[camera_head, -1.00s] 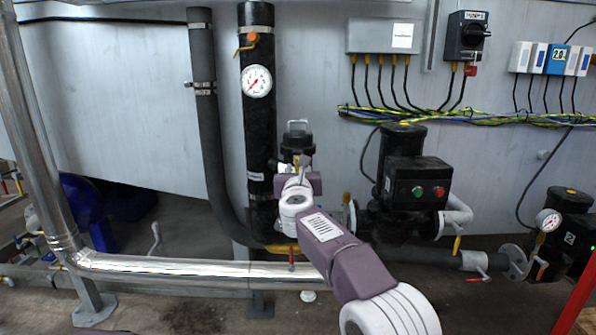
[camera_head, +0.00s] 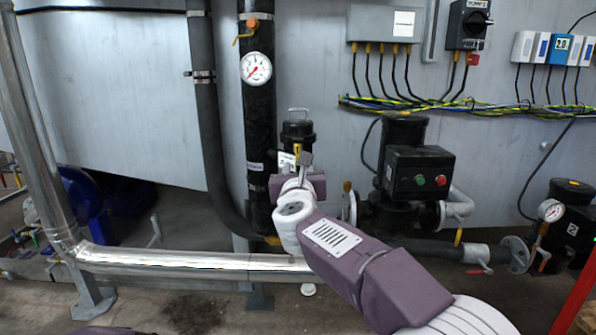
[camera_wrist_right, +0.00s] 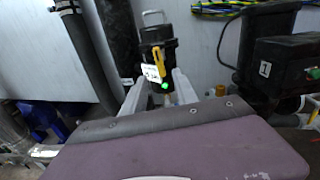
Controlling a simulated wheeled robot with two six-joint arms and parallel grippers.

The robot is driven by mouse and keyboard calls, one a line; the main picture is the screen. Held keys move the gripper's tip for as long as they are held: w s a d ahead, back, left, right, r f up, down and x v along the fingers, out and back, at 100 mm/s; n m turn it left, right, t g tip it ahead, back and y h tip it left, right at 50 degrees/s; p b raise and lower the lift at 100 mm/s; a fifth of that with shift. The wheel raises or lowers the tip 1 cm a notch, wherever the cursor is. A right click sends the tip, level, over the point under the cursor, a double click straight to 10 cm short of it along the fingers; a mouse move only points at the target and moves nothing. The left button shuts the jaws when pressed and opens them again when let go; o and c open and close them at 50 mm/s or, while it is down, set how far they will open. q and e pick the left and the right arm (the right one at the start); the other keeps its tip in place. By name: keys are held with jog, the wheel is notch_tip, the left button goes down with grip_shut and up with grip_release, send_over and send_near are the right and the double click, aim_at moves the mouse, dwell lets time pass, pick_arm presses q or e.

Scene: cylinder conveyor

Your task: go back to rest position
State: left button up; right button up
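My right arm (camera_head: 345,255) reaches in from the lower right, purple and white. Its gripper (camera_head: 304,162) is in front of a black canister (camera_head: 298,132) with a wire handle, near the thick black pipe. In the right wrist view, the two grey fingers of the gripper (camera_wrist_right: 159,80) stand apart, with the canister (camera_wrist_right: 155,40) showing beyond and between them. The canister has a yellow lever and a green tip. I see no thing held. My left gripper is not in view.
A thick black pipe (camera_head: 259,120) with a round gauge (camera_head: 256,68) stands behind the gripper. A shiny pipe (camera_head: 180,262) runs low across the left. A black pump unit (camera_head: 420,172) is to the right. Grey boxes (camera_head: 384,24) hang on the wall above.

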jog(key=d+r+m+h+p, duration=0.1)
jog(key=d+r+h+p, duration=0.15)
jog(key=d, duration=0.85)
jog(key=s+d+f+n+g+p, duration=0.25)
jog(key=d+f+n, duration=0.25)
jog(key=f+n, duration=0.25)
jog(key=s+d+f+n+g+y+p, duration=0.1)
jog(key=s+f+n+g, duration=0.6)
jog(key=s+f+n, duration=0.8)
jog(key=s+d+f+n+g+y, duration=0.15)
jog(key=s+f+n+g, duration=0.55)
jog(key=s+f+n, duration=0.75)
notch_tip(320, 180, up, 38)
jog(key=s+m+p, duration=0.1)
jog(key=p, duration=3.7)
jog(key=shift+s+a+f, duration=0.15)
jog(key=shift+s+a, duration=0.1)
jog(key=shift+s, duration=0.05)
